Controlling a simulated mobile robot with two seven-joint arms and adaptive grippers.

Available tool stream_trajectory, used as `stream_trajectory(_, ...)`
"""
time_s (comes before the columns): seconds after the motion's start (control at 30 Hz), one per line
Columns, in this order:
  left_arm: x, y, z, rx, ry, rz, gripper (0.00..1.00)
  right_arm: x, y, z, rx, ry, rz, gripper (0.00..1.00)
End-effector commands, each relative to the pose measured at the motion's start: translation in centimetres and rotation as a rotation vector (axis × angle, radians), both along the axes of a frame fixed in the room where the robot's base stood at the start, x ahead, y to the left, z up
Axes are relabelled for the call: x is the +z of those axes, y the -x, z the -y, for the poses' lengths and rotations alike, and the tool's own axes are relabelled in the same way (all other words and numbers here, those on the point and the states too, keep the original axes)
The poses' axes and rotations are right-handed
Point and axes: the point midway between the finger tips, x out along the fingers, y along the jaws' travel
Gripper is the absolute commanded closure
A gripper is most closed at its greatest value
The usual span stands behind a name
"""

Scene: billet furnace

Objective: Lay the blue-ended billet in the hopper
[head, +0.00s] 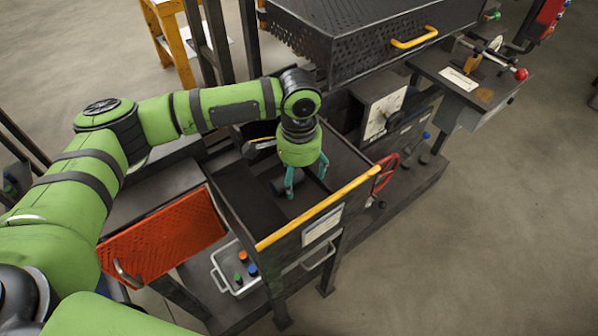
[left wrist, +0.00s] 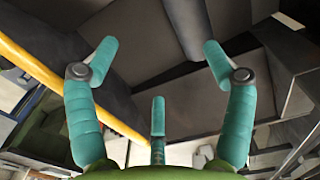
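The hopper is a dark open box with a yellow front rail (head: 318,208); the rail also crosses the left wrist view (left wrist: 60,75). My left gripper (head: 307,178) points down into the hopper. Its teal fingers (left wrist: 160,65) are spread wide, with nothing between them. A dark grey cylinder (head: 279,187) lies in the hopper beside the fingers; it seems to show in the left wrist view (left wrist: 187,28), beyond the fingertips. I cannot make out its end colour. A small blue-topped piece (head: 253,270) stands in the grey crate (head: 222,276). My right gripper is not in view.
Orange (head: 243,256) and green (head: 238,278) pieces share the crate. A red perforated panel (head: 165,235) is left of the hopper. A dark furnace box with a yellow handle (head: 414,38) and a dial panel (head: 382,112) stand behind. Open floor lies to the right.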

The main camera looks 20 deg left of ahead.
Motion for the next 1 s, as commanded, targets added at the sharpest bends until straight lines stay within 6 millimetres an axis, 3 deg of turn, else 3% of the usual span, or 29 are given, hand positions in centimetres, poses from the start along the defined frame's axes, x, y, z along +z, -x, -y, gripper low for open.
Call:
stream_trajectory(0.23, 0.8, 0.0, 0.0, 0.001, 0.0, -0.001, 0.18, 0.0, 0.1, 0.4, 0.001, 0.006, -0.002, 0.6)
stream_trajectory(0.7, 10.0, 0.1, 0.1, -0.001, 0.001, 0.003, 0.18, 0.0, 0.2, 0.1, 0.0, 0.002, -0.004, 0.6)
stream_trajectory(1.0, 12.0, 0.1, 0.0, 0.0, -0.001, 0.001, 0.18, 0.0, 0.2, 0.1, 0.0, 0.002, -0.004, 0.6)
